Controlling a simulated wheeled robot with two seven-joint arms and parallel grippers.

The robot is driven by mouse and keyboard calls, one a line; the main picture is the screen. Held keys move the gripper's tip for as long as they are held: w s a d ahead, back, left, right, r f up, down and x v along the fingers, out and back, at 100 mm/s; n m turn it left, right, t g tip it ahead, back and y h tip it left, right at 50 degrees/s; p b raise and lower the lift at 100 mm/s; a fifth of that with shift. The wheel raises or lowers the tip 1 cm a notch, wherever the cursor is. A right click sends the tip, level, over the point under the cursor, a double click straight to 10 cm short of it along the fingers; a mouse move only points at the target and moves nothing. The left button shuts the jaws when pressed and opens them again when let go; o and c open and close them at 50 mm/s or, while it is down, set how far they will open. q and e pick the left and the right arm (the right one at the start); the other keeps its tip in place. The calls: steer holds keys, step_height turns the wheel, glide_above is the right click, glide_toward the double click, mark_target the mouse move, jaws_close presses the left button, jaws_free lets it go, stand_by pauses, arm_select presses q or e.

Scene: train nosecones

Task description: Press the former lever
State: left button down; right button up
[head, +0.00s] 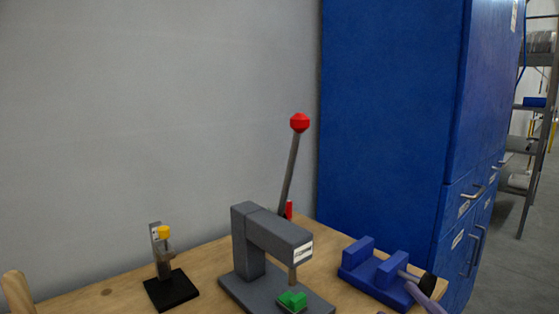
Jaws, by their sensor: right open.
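The former (266,238) is a dark grey C-shaped press on the wooden bench, with a small label on its arm. Its lever (290,172) is a long grey rod with a red ball knob (299,122); it stands raised, leaning slightly right, behind the press. A green piece (292,299) sits on the press base under the ram. A lavender-grey part at the bottom right edge appears to be my right gripper (424,297); it is beside the blue vise, well right of and below the lever knob. Most of it is cut off. My left gripper is not in view.
A blue vise (376,268) stands right of the former. A small stand with a black base (171,290) and yellow top is on the left. A wooden handle (17,291) rises at the far left. A tall blue cabinet (390,110) and grey wall are behind the bench.

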steer(key=s+d+f+m+g+h, duration=0.15)
steer(key=f+m+h, duration=0.3)
steer(key=f, duration=0.45)
steer(key=s+d+f+m+g+h, duration=0.1)
steer(key=s+d+f+m+h, duration=0.2)
steer(key=f+m, duration=0.4)
steer(key=s+a+f+m+g, duration=0.2)
steer(key=s+f+g, duration=0.1)
steer(key=s+f, duration=0.5)
steer(key=s+a+f+m+g+h, duration=0.1)
steer(key=s+f+g, duration=0.3)
steer(key=s+f, duration=0.5)
step_height(320, 180, down, 7)
steer(key=shift+a+r+m, duration=0.2)
steer(key=shift+a+m, duration=0.45)
steer(key=shift+a, duration=0.25)
